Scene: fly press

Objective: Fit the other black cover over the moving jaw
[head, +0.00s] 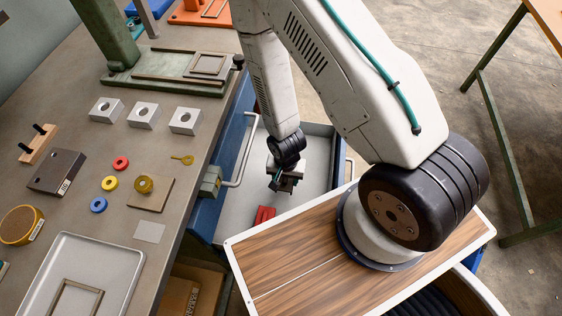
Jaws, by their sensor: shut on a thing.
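My gripper (281,187) hangs below my arm over the open grey drawer, to the right of the bench edge. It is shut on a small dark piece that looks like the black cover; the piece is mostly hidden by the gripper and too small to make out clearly. A small grey-green block (211,182) at the bench's right edge may be the vice, but I cannot make out its moving jaw or any cover on it. My gripper is to the right of this block and apart from it.
The open drawer (312,150) holds a red piece (265,214). A pale bar handle (246,150) stands beside the bench edge. The bench (190,75) carries the green press (118,45), several metal blocks (144,114), coloured rings, and a tray (132,262). A wood-grain top (290,262) lies in front.

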